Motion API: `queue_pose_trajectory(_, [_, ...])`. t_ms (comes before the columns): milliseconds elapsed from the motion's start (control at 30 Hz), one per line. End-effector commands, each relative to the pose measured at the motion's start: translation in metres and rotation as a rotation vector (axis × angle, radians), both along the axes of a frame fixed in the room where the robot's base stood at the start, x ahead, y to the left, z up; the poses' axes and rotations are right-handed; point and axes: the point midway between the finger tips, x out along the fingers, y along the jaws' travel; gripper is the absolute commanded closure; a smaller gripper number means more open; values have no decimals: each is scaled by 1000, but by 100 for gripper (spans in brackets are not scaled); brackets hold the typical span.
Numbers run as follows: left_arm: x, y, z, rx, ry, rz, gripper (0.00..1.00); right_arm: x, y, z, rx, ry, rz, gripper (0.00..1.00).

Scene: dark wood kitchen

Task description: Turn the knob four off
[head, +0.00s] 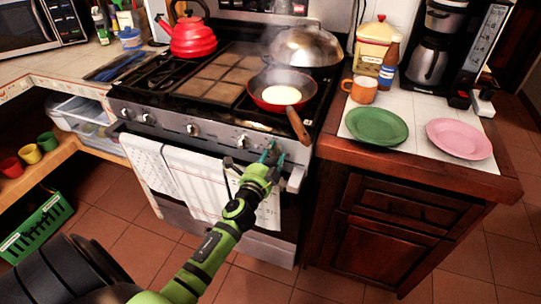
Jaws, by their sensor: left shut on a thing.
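The stove (170,128) has a row of several silver knobs along its front panel. My left gripper (272,156) is at the right end of this panel, its teal fingers shut around the rightmost knob (273,147). The fingers hide much of that knob, so its exact angle cannot be told. Another knob (243,141) sits just left of the fingers, untouched. A red pan (256,98) with a pale round food (281,95) in it stands on the front right burner, and steam shows near it. My right gripper is not in view.
The pan's wooden handle (299,126) juts over the front edge, close above my gripper. Towels (205,182) hang from the oven handle below. A red kettle (194,38) and a domed lid (305,46) stand farther back. Plates (377,126) sit on the right counter.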

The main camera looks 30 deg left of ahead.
Motion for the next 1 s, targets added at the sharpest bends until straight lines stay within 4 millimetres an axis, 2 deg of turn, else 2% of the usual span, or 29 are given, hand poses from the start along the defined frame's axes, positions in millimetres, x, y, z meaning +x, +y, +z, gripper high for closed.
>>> queue_pose_trajectory(33, [3, -6, 6, 1, -13, -15, 88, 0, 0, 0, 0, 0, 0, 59])
queue_pose_trajectory(133, [3, -6, 6, 1, -13, -15, 88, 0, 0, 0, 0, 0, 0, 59])
queue_pose_trajectory(167, [3, -6, 6, 1, -13, -15, 43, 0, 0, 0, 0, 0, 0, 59])
queue_pose_trajectory(200, [3, -6, 5, 1, -13, -15, 31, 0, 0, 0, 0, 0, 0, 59])
queue_pose_trajectory(533, [0, -3, 2, 1, -4, -8, 31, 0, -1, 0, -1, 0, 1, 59])
queue_pose_trajectory(667, [-10, -5, 0, 0, -2, -7, 31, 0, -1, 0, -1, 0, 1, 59])
queue_pose_trajectory(1000, [-76, -22, 0, -4, -2, -8, 31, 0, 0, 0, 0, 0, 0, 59])
